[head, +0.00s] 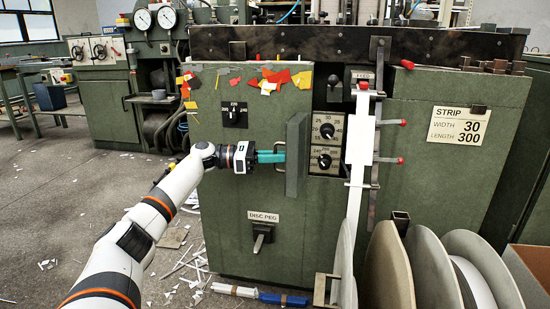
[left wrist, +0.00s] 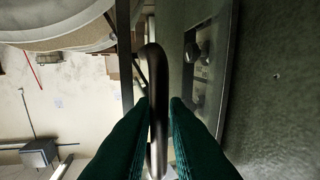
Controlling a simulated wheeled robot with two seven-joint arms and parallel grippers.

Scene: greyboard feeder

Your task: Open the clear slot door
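A narrow green door panel (head: 297,155) stands out from the front of the green machine, left of two dials. A grey bar handle (head: 279,181) is on its left side, and the bar runs upright in the left wrist view (left wrist: 157,75). My left gripper (head: 279,156) reaches in from the left with teal fingers at the handle. In the left wrist view, its fingertips (left wrist: 159,103) lie close on both sides of the bar, with hardly any gap. I see no see-through door. The space behind the panel is hidden. My right gripper is not in view.
The dial plates (head: 327,142) sit just right of the door. A long white strip (head: 360,150) hangs farther right. Large discs (head: 390,265) stand at the lower right. Scraps litter the floor (head: 60,220), and a blue bar (head: 284,299) lies at the machine's base.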

